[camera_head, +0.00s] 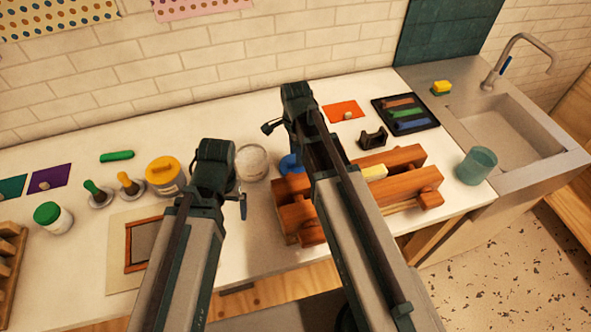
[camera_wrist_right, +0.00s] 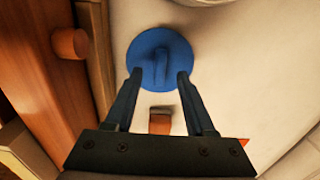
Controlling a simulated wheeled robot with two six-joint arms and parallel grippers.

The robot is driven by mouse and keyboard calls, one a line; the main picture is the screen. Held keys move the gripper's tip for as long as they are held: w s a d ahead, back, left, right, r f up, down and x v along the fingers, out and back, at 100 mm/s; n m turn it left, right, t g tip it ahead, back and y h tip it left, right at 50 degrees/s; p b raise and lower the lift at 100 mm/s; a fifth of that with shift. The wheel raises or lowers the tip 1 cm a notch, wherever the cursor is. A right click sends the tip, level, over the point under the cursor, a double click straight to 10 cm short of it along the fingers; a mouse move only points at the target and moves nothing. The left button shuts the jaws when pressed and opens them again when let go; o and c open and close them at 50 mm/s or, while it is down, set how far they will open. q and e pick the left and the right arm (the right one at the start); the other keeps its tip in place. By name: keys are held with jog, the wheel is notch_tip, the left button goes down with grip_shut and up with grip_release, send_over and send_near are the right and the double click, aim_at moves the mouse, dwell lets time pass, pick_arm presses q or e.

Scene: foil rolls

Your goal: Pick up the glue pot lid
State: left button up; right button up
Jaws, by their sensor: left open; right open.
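The blue round lid (camera_wrist_right: 146,50), with a raised grip in its middle, lies on the white worktop in the right wrist view. In the head view the lid (camera_head: 289,163) shows as a blue patch, partly hidden behind my right arm. My right gripper (camera_wrist_right: 159,76) is open, its fingertips at either side of the lid's near part, with the raised grip between and just ahead of them. I cannot tell its height above the lid. A whitish round pot (camera_head: 252,162) stands left of the lid. My left gripper (camera_head: 243,204) is open and empty, over the worktop further left.
A wooden vice-like block (camera_head: 405,157) stands right of the lid, close to my right arm. A yellow-lidded jar (camera_head: 163,178) and a green-capped jar (camera_head: 52,217) stand at the left. A black tray (camera_head: 384,108) and the sink (camera_head: 490,135) are at the right.

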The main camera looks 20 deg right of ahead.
pick_arm(q)
notch_tip(320, 180, down, 3)
jog(key=shift+r+b, duration=0.15)
jog(key=shift+b, duration=0.65)
pick_arm(e)
notch_tip(320, 180, down, 3)
jog(key=shift+r, duration=0.25)
pick_arm(q)
jog(key=shift+r, duration=0.1)
pick_arm(e)
grip_shut()
